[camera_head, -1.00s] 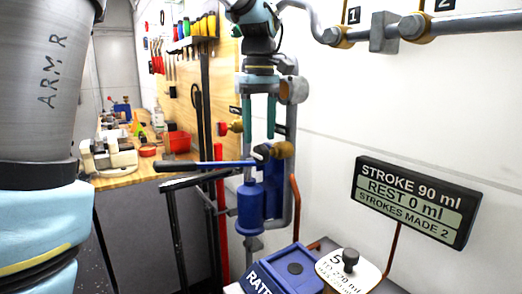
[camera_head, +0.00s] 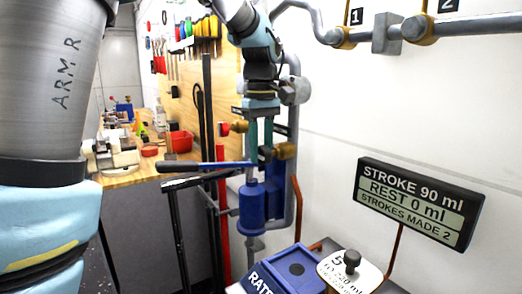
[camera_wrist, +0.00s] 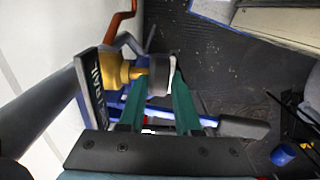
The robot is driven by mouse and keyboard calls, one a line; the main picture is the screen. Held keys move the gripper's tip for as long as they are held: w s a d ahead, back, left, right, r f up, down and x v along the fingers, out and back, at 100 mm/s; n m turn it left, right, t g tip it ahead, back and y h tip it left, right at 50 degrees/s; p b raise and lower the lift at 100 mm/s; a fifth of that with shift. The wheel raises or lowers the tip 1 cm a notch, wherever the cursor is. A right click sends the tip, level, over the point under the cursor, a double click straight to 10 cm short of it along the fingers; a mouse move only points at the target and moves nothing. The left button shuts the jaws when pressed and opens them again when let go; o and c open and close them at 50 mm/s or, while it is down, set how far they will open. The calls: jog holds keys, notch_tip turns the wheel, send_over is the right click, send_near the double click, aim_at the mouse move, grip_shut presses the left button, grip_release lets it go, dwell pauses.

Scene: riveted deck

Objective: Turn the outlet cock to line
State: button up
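The outlet cock (camera_head: 285,151) is a brass fitting on the blue hand pump (camera_head: 252,208). In the wrist view its brass body (camera_wrist: 113,70) stands beside a dark lettered plate (camera_wrist: 92,88), with only part of a word readable. A grey-white end piece of the cock (camera_wrist: 160,75) sits between the teal fingertips. My gripper (camera_head: 262,158) points down at the cock; it also shows in the wrist view (camera_wrist: 160,85). Its fingers flank the end piece with no clear gap, so it looks shut on it. The fingers hide part of the cock.
The pump's blue lever with a dark grip (camera_head: 185,167) reaches left. A sign (camera_head: 415,203) reads stroke 90 ml, rest 0 ml, strokes made 2. A blue box (camera_head: 290,272) and a knobbed plate (camera_head: 348,272) stand front right. A workbench (camera_head: 125,177) lies behind left.

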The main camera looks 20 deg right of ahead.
grip_shut()
